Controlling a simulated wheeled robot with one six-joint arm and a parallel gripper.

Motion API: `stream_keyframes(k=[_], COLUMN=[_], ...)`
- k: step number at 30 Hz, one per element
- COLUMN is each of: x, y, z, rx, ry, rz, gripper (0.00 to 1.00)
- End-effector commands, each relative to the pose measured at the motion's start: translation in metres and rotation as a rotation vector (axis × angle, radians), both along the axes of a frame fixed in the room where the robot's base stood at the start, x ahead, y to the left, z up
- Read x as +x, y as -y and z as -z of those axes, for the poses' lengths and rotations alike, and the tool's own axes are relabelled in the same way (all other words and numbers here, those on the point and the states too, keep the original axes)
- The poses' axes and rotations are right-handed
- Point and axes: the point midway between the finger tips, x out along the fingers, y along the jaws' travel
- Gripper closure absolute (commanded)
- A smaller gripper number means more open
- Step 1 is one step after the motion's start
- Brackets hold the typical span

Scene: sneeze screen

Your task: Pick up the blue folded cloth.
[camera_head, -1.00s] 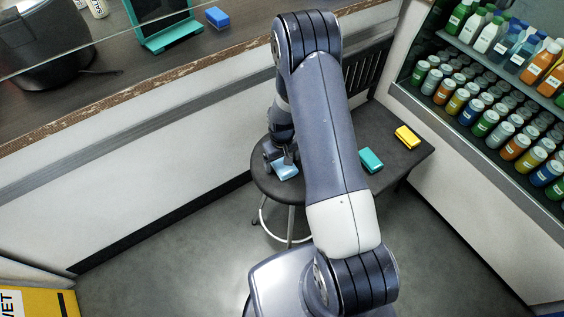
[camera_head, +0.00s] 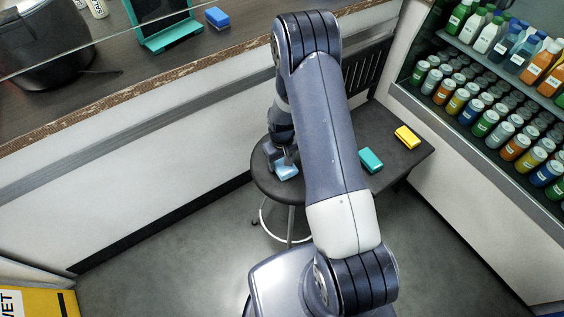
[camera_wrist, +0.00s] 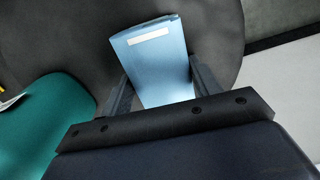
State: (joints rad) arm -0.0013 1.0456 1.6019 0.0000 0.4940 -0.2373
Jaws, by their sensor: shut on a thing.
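The blue folded cloth (camera_wrist: 155,65) is light blue with a white strip. In the wrist view it sits between the two fingers of my gripper (camera_wrist: 158,88), which is shut on it. In the head view the cloth (camera_head: 286,171) shows at the left part of the round dark stool (camera_head: 262,182), under my gripper (camera_head: 283,158). I cannot tell whether the cloth still touches the stool top. My arm hides part of the stool.
A teal block-like item (camera_head: 371,160) and a yellow one (camera_head: 407,137) lie on the dark surface to the right. A bottle shelf (camera_head: 480,95) stands at the right. A counter (camera_head: 130,75) with a blue item (camera_head: 217,17) runs along the upper left. A yellow sign (camera_head: 38,303) is at lower left.

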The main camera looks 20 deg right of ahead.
Motion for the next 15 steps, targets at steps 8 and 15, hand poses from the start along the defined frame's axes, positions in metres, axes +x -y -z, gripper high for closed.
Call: stream_keyframes(k=[8,15], x=[0.001,0.001], y=[0.000,0.000], z=[-0.015,-0.055], rx=[0.000,0.000], ry=[0.003,0.005], rz=[0.000,0.000], gripper=[0.66,0.66])
